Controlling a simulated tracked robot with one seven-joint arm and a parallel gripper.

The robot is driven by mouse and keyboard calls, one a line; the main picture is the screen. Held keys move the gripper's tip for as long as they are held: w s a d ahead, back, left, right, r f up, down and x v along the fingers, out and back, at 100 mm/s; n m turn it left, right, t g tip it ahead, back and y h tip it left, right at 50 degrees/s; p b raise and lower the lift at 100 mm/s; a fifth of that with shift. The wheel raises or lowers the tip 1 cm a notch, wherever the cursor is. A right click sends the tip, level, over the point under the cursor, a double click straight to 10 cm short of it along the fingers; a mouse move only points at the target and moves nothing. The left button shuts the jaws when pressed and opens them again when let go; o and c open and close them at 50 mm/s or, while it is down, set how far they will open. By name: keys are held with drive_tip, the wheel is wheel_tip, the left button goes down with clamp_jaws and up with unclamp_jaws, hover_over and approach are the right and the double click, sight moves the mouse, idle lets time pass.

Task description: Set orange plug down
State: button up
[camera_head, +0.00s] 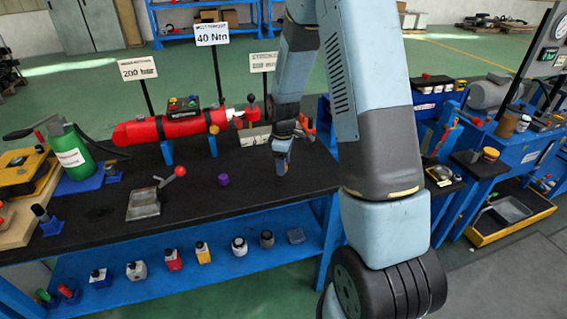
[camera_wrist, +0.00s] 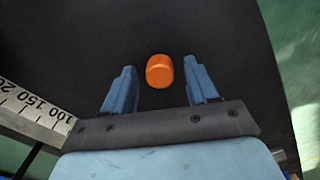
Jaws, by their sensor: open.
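The orange plug (camera_wrist: 159,72) shows in the wrist view against the black bench top (camera_wrist: 75,50). It lies between the fingertips of my gripper (camera_wrist: 159,68), with a visible gap on each side. My gripper is open and holds nothing. In the head view my gripper (camera_head: 282,165) points down, low over the right part of the black bench top (camera_head: 215,205). The plug is not visible in the head view; my gripper or arm seems to hide it.
A purple plug (camera_head: 223,179) stands left of my gripper. Further left is a metal block with a red-knobbed lever (camera_head: 145,204). A red cylinder (camera_head: 170,126) and sign posts stand behind. Several small containers line the lower shelf (camera_head: 215,268). In the wrist view a ruler-like scale (camera_wrist: 35,112) lies left.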

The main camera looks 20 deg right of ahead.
wheel_tip(320, 180, up, 12)
drive_tip(key=s+r+m+t, duration=0.3)
drive_tip(key=s+r+m, duration=0.2)
drive_tip(key=s+r, duration=0.85)
drive_tip(key=s+r+m+t, duration=0.1)
drive_tip(key=s+r+m, duration=0.2)
drive_tip(key=s, duration=0.4)
drive_tip(key=s+r+m+t, duration=0.1)
drive_tip(key=s+r+m, duration=0.2)
drive_tip(key=s, duration=0.5)
drive_tip(key=shift+d+r+m+t, duration=0.15)
drive_tip(key=shift+r+m+t, duration=0.2)
drive_tip(key=shift+r, duration=0.35)
idle(0.9)
